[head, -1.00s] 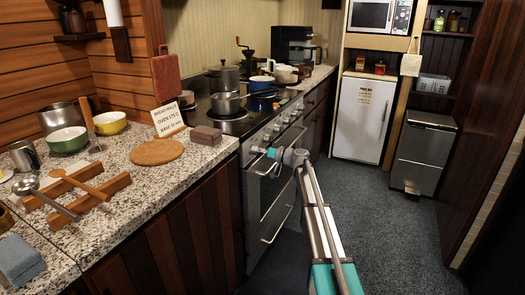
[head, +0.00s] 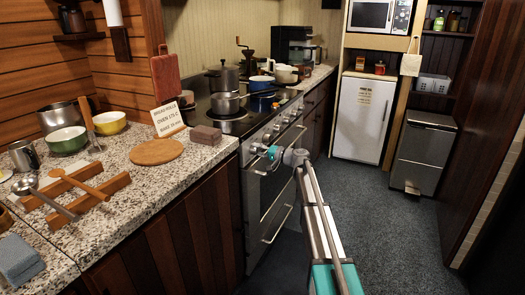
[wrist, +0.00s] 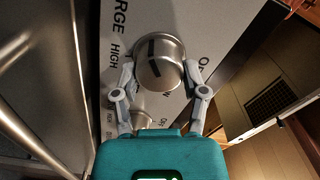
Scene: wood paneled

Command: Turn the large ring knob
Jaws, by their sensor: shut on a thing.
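The large ring knob (wrist: 160,64) is a round metal knob with a dark pointer mark on its face. It sits on the stove's grey panel (wrist: 199,28), beside printed words reading "HIGH", part of "LARGE" and part of "OFF". In the wrist view my gripper (wrist: 160,77) has one finger on each side of this knob, shut on it. In the head view my gripper (head: 258,150) is at the front panel of the stove (head: 250,182), and the gripped knob is too small and covered to make out.
A second, smaller knob (wrist: 130,120) lies close below, near my left finger in the wrist view. Oven door handles (head: 276,224) stick out below the panel. Pots (head: 228,104) stand on the stove top. The floor (head: 350,195) to the right is clear.

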